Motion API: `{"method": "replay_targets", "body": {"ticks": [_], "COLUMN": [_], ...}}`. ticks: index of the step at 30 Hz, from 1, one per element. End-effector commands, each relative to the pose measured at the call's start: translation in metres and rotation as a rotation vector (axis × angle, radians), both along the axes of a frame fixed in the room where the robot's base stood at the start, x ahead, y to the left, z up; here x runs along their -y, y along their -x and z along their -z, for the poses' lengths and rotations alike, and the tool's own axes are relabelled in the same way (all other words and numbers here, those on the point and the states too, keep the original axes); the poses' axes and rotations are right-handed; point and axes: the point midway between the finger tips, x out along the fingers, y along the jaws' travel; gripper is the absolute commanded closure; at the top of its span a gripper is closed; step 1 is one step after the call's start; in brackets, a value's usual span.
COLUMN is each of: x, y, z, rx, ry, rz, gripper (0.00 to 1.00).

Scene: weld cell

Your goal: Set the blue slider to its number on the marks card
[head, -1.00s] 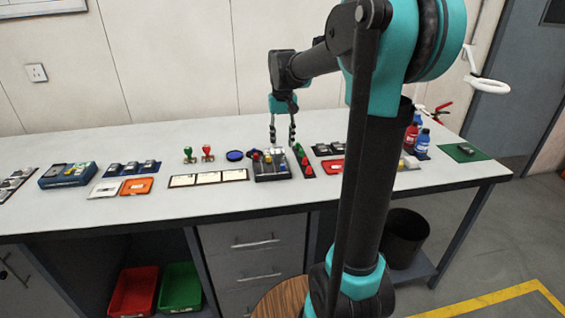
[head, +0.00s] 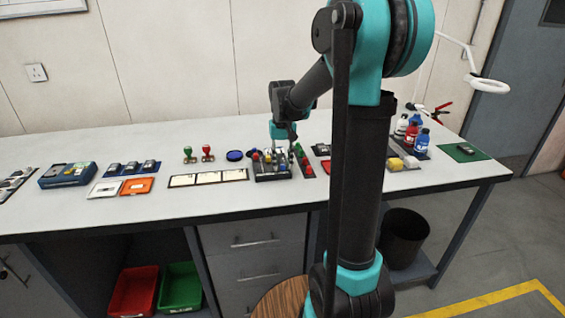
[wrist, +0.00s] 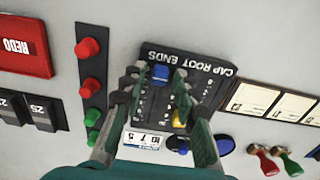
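The dark slider panel (wrist: 205,68), lettered "CAP ROOT ENDS", lies on the bench and appears upside down in the wrist view. It also shows in the head view (head: 272,178). The blue slider (wrist: 160,72) is near the lettered edge. A yellow slider (wrist: 180,118) is further along, partly covered by a finger. The white marks card (wrist: 146,141) lies at the panel's opposite edge; its figures are small and partly hidden. My gripper (wrist: 157,76) is open over the panel, a finger on each side of the blue slider with visible gaps. It also shows in the head view (head: 284,142).
A strip with red and green buttons (wrist: 91,90) lies close beside the panel. Beyond it are a red REDO block (wrist: 22,45) and dark number blocks (wrist: 40,108). Cards (wrist: 255,100), stamps (wrist: 268,163) and a blue disc (wrist: 222,144) lie on the other side.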

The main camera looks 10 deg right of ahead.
Motion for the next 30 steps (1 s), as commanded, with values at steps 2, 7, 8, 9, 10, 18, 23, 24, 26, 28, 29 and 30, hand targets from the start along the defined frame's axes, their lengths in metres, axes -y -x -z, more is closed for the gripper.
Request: {"method": "replay_targets", "body": {"ticks": [2,7,8,9,10,18,23,24,26,28,29,30], "x": [0.0,0.0,0.0,0.0,0.0,0.0,0.0,0.0,0.0,0.0,0.0,0.0], "y": [0.0,0.0,0.0,0.0,0.0,-0.002,-0.018,-0.024,-0.033,-0.041,-0.043,-0.045], "z": [0.0,0.0,0.0,0.0,0.0,0.0,-0.001,-0.001,-0.001,-0.001,-0.001,-0.001], "rx": [0.0,0.0,0.0,0.0,0.0,0.0,0.0,0.0,0.0,0.0,0.0,0.0], "ry": [0.0,0.0,0.0,0.0,0.0,0.0,0.0,0.0,0.0,0.0,0.0,0.0], "rz": [0.0,0.0,0.0,0.0,0.0,0.0,0.0,0.0,0.001,0.001,0.001,0.0], "gripper": [0.84,1.0,1.0,1.0,1.0,1.0,1.0,1.0,1.0,1.0,1.0,1.0]}}
